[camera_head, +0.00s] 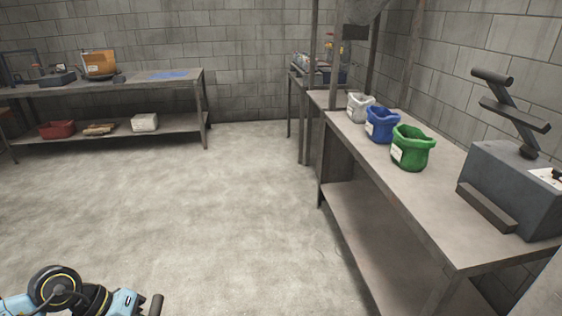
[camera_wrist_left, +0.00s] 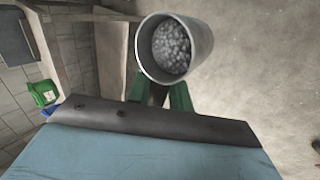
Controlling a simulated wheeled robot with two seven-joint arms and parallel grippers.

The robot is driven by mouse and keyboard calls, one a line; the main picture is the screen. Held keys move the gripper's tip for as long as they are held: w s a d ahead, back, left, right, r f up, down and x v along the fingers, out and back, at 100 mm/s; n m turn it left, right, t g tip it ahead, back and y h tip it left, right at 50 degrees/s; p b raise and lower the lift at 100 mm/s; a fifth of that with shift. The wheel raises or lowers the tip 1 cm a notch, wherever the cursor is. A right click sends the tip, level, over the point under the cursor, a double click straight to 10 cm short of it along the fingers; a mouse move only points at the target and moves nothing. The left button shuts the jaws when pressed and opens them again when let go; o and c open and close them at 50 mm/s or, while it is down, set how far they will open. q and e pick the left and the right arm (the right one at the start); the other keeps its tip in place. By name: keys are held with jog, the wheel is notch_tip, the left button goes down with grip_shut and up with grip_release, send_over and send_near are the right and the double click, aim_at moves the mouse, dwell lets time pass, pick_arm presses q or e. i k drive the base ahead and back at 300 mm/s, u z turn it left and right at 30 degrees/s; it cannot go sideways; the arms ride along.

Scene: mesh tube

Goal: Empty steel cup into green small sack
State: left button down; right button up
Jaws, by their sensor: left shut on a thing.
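The steel cup (camera_wrist_left: 202,48) is in the left wrist view, with its open mouth facing the camera. Many small grey round pieces (camera_wrist_left: 172,48) lie inside it. My left gripper (camera_wrist_left: 160,92) is shut on the cup, its green fingers at the cup's side. In the head view my left arm shows at the bottom left, over the floor, and the cup is out of view. The green small sack (camera_head: 411,150) stands open on the right-hand bench, well away from the cup. It also shows in the left wrist view (camera_wrist_left: 43,93). My right gripper is not in view.
A blue sack (camera_head: 382,125) and a white sack (camera_head: 358,107) stand behind the green one on the bench (camera_head: 440,215). A grey press-like machine (camera_head: 515,185) stands nearer on the same bench. The floor (camera_head: 220,220) between the benches is clear.

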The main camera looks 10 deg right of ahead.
aim_at(410, 149)
jog(key=i, duration=3.7)
jog(key=z, duration=3.5)
